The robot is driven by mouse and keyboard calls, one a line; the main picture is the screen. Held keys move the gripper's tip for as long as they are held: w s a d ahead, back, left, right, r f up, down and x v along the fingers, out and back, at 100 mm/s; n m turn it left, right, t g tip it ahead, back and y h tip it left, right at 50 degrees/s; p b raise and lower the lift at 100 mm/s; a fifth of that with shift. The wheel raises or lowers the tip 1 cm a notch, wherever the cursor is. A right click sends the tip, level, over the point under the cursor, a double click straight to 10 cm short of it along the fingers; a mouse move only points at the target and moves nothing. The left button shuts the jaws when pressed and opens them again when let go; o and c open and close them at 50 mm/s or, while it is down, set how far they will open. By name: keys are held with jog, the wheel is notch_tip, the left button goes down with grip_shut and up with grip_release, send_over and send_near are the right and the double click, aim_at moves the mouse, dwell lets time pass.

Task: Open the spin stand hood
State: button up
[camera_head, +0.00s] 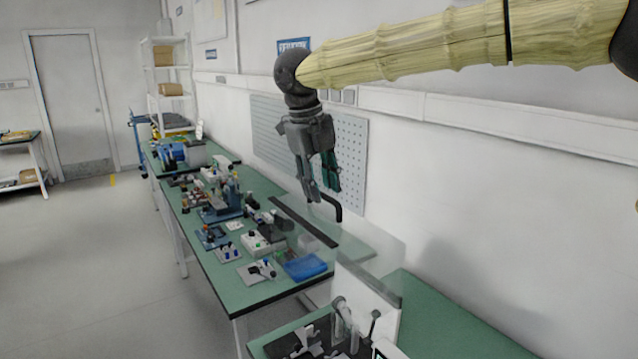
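The spin stand hood (375,255) looks like a clear panel at the lower middle, above a stand with a white upright plate (368,300). Its outline is faint, and I cannot tell how far it is raised. A black curved handle (337,208) shows just below my gripper (322,190). My gripper hangs downward from the arm with its two fingers apart and nothing visible between them. The fingertips are close above the handle. I cannot tell whether they touch it.
A long green bench (225,280) carries several small devices, a blue tray (305,266) and a dark strip (303,222). A pegboard (345,150) is on the wall behind my gripper. Another green surface (450,325) is bare at lower right. The floor at left is clear.

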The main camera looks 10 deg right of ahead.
aim_at(305, 219)
jog(key=shift+s+d+f, duration=0.1)
jog(key=shift+s+d, duration=0.05)
jog(key=shift+s, duration=0.15)
jog(key=shift+d+f, duration=0.1)
jog(key=shift+f, duration=0.05)
jog(key=shift+w+f, duration=0.35)
jog(key=shift+w, duration=0.1)
jog(key=shift+s+r, duration=0.2)
jog(key=shift+s, duration=0.1)
jog(key=c, duration=0.5)
grip_shut()
jog(key=shift+f, duration=0.1)
jog(key=shift+s+a+f+t+h+b, duration=0.2)
jog(key=shift+s+a+f+h, duration=0.25)
jog(key=shift+a, duration=0.45)
jog(key=shift+s+a+f+t+h+b, duration=0.25)
jog(key=shift+a+f, duration=0.35)
jog(key=shift+a, duration=0.3)
jog(key=shift+s+a+f+t+h+b, duration=0.15)
jog(key=shift+s+a+f+h, duration=0.35)
jog(key=shift+a, duration=0.4)
jog(key=shift+w, duration=0.15)
